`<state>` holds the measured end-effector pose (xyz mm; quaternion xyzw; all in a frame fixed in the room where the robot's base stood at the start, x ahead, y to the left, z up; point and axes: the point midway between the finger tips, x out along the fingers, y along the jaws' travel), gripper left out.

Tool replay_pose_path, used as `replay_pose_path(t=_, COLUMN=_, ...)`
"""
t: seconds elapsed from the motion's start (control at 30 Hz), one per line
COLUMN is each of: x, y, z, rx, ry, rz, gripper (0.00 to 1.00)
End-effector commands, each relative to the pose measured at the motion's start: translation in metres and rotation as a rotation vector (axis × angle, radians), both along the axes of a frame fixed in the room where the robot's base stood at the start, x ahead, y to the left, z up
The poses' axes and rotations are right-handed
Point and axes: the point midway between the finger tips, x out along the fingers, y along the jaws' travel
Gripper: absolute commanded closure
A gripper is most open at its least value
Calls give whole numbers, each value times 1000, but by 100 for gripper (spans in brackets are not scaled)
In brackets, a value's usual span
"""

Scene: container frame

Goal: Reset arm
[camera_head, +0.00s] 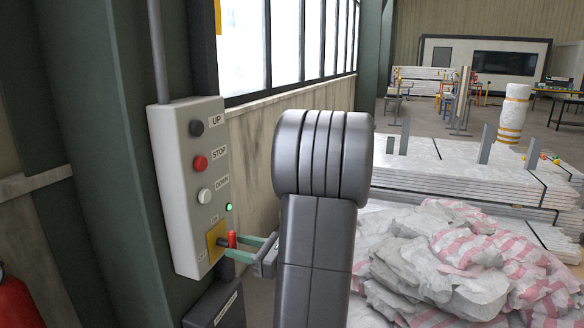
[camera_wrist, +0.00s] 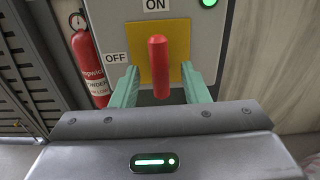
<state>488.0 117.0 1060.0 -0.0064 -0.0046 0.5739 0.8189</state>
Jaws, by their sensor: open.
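My gripper (camera_wrist: 161,90) is open, with its two green fingers on either side of a red switch handle (camera_wrist: 158,65) in the wrist view. The handle stands in front of a yellow plate (camera_wrist: 174,35) with ON above it and OFF to its left. I cannot tell whether the fingers touch the handle. In the head view the gripper (camera_head: 243,250) is at the lower part of the grey control box (camera_head: 180,190), beside the red handle (camera_head: 232,240). My arm hides part of the view there. A green light (camera_head: 229,207) is lit on the box.
Black, red and white buttons sit higher on the box, labelled UP, STOP and DOWN. A red fire extinguisher (camera_wrist: 88,60) stands at left. Pink-striped sacks (camera_head: 470,255) and stacked white panels (camera_head: 440,165) lie to the right. A dark green column (camera_head: 100,120) is behind the box.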

Motion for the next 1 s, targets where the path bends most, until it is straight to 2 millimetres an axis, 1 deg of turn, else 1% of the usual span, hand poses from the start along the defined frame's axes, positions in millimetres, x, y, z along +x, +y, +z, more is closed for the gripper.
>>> replay_pose_path(t=0.03, x=3, y=10, z=1, rx=0, ry=1, rz=5, gripper=59)
replay_pose_path(t=0.2, x=12, y=38, z=1, rx=0, ry=2, rz=4, gripper=59)
replay_pose_path(t=0.27, x=13, y=35, z=5, rx=20, ry=59, rz=-1, gripper=59)
replay_pose_path(t=0.37, x=13, y=34, z=5, rx=53, ry=148, rz=-1, gripper=59)
replay_pose_path(t=0.8, x=12, y=34, z=4, rx=206, ry=569, rz=-1, gripper=59)
replay_pose_path(t=1.0, x=12, y=34, z=3, rx=265, ry=730, rz=-1, gripper=59)
